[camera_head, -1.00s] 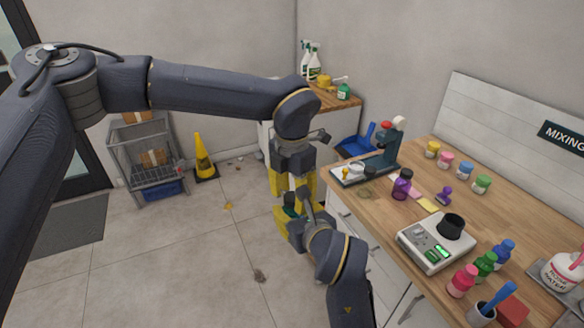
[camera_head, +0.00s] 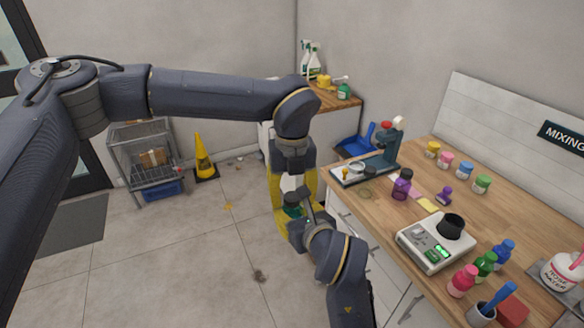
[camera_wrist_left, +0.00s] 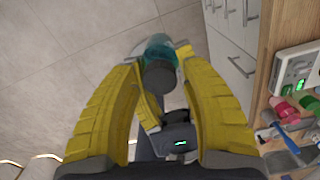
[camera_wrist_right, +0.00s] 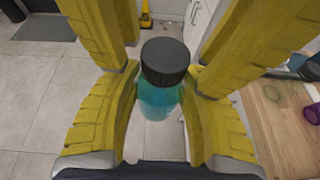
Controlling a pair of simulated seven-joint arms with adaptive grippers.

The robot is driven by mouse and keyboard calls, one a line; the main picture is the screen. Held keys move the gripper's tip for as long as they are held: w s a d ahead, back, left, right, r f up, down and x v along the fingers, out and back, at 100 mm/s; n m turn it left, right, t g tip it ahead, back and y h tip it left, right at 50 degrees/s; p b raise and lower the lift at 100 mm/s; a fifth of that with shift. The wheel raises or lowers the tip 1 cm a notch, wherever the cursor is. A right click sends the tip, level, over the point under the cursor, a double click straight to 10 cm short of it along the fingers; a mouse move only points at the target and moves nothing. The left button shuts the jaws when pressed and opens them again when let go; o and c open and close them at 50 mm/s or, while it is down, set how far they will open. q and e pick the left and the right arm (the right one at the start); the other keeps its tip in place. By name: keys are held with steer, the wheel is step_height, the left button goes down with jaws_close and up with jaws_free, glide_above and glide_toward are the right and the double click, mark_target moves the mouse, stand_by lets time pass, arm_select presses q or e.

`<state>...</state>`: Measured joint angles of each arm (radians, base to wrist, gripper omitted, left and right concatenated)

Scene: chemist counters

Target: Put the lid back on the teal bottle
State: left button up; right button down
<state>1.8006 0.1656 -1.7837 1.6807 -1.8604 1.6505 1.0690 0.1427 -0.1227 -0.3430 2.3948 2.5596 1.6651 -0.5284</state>
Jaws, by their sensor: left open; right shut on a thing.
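The teal bottle (camera_wrist_right: 158,102) stands upright between the yellow fingers of my right gripper (camera_wrist_right: 160,88), which is shut on it. The black lid (camera_wrist_right: 165,61) sits on the bottle's mouth and looks level; how tightly it is seated I cannot tell. In the left wrist view the lid (camera_wrist_left: 159,75) is seen end-on with the teal body (camera_wrist_left: 158,48) behind it. My left gripper (camera_wrist_left: 165,62) is open, its fingers on either side of the lid, apart from it. In the head view the bottle (camera_head: 291,210) is partly hidden by the grippers.
The wooden counter (camera_head: 400,222) is on the right, with a microscope (camera_head: 385,155), a scale (camera_head: 435,245) and several small bottles. White drawers (camera_wrist_left: 228,65) lie close to the grippers. The open floor (camera_head: 180,255) on the left is clear apart from litter.

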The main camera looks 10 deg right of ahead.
arm_select(q)
steer(key=n, duration=0.5)
steer(key=shift+n, duration=0.4)
steer(key=n, duration=0.5)
steer(key=shift+n, duration=0.3)
steer(key=shift+r, duration=4.05)
